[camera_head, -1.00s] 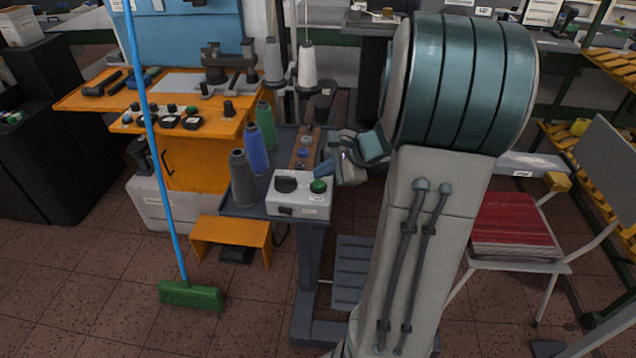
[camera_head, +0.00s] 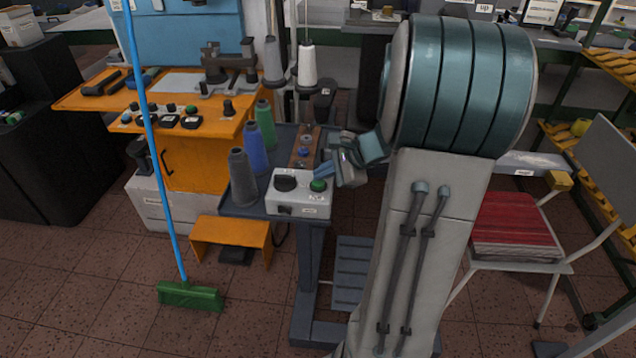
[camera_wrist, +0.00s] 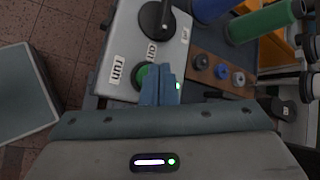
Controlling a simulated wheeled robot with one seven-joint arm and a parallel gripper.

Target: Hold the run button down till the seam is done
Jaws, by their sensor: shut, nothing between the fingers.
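The green run button (camera_head: 318,185) sits on the top of a pale control box (camera_head: 312,205), beside a black rotary knob (camera_head: 286,183). In the wrist view the button (camera_wrist: 140,78) is partly hidden behind my fingers, near the label "run". My gripper (camera_head: 322,171) is shut and empty, its blue fingertips just over the button's right and far side. In the wrist view the fingertips (camera_wrist: 160,72) overlap the button's edge. I cannot tell whether they touch it or whether it is pressed.
Thread cones, grey (camera_head: 243,178), blue (camera_head: 254,148) and green (camera_head: 265,125), stand left of and behind the box. A wooden strip with bobbins (camera_head: 304,150) lies behind it. A broom (camera_head: 190,295) leans at the left; a chair (camera_head: 512,225) stands at the right.

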